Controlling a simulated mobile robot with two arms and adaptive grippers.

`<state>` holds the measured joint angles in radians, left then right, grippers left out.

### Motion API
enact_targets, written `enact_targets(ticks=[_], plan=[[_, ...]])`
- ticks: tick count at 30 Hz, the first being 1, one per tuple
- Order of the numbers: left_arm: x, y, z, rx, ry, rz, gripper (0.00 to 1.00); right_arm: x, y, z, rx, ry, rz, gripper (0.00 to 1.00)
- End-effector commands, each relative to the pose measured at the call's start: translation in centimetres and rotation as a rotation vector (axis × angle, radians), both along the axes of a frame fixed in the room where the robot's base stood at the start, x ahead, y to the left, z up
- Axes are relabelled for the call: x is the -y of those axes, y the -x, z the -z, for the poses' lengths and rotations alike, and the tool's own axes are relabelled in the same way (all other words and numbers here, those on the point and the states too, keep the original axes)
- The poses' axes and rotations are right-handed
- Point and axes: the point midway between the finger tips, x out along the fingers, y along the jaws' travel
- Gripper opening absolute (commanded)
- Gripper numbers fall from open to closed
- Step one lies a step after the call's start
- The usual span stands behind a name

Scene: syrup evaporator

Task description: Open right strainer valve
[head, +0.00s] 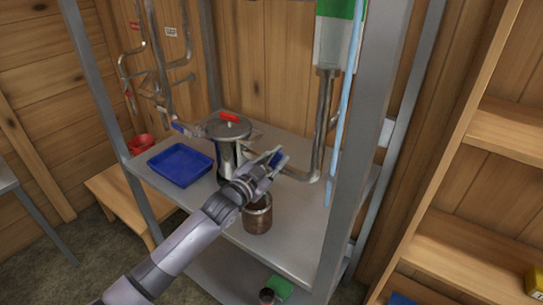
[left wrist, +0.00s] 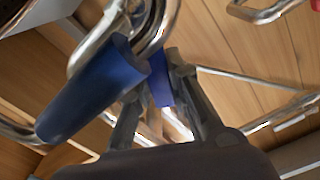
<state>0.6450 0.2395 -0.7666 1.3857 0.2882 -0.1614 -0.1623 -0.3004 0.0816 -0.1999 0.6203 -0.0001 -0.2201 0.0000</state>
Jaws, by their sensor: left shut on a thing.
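A steel strainer pot (head: 228,140) with a red-handled lid stands on the grey shelf. My left gripper (head: 274,162) is just right of it, by the lower end of the steel pipe (head: 318,150). A blue valve handle (head: 277,158) shows at its fingers. In the left wrist view, my left gripper (left wrist: 160,98) is shut on a blue handle (left wrist: 160,88) seen between its fingers. A larger blue handle (left wrist: 92,92) lies just left of the fingers, nearer the camera. My right gripper is not in view.
A blue tray (head: 180,161) lies on the shelf (head: 285,245) at left. A brown jar (head: 257,217) stands below my left gripper. A grey upright post (head: 355,150) rises at right. A wooden shelf unit (head: 490,190) is farther right.

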Motion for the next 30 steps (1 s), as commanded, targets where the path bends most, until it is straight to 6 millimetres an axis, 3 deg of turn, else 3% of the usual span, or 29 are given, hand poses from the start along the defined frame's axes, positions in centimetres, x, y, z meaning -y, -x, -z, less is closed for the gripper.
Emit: enact_targets(ticks=[10,11,20,30], plan=[[0.18,0.15,0.21,0.018,-0.028,0.000,0.00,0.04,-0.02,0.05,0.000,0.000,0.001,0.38],[0.18,0.15,0.21,0.017,-0.027,0.000,0.18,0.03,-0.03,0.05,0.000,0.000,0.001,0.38],[0.15,0.13,0.16,0.017,-0.026,0.000,0.38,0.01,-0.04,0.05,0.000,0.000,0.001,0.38],[0.04,0.24,0.14,0.017,-0.026,0.000,0.38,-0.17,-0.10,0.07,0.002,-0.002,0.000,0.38]])
